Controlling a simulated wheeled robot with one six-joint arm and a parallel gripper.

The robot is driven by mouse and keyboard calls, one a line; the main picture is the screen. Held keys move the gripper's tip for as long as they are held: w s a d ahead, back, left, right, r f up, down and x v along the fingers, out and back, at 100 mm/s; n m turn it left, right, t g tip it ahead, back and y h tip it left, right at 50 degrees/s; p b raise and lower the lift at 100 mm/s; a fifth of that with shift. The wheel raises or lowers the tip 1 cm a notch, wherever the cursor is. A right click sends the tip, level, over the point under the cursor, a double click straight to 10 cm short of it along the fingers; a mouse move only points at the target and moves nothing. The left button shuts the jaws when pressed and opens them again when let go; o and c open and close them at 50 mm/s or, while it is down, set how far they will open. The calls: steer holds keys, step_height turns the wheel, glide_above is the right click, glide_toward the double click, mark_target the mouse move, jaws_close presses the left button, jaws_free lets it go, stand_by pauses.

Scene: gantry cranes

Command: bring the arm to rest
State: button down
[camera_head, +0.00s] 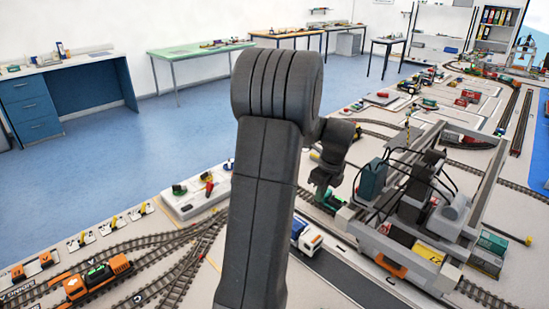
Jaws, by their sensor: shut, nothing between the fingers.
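My dark grey arm (268,170) rises through the middle of the view and bends over at the top. My gripper (323,193) hangs down beyond it, just right of the upper arm. It is small in the picture, looks shut, and holds nothing that I can see. It is left of the gantry crane (425,270) and above the layout near the blue and white truck (307,238). Whether the fingertips touch anything below cannot be told. My arm hides part of the layout behind it.
An orange locomotive (95,280) stands on tracks at the lower left. A grey control panel (197,194) lies left of my arm. A blue desk (70,95) and a green table (200,52) stand at the back. The blue floor (150,135) between is clear.

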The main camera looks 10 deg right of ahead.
mark_target(310, 229)
steer(key=f, duration=0.4)
steer(key=w+f, duration=0.1)
steer(key=f, duration=0.4)
steer(key=w+a+f+p, duration=0.1)
steer(key=f, duration=0.3)
steer(key=shift+a+f, duration=0.1)
steer(key=shift+f, duration=0.2)
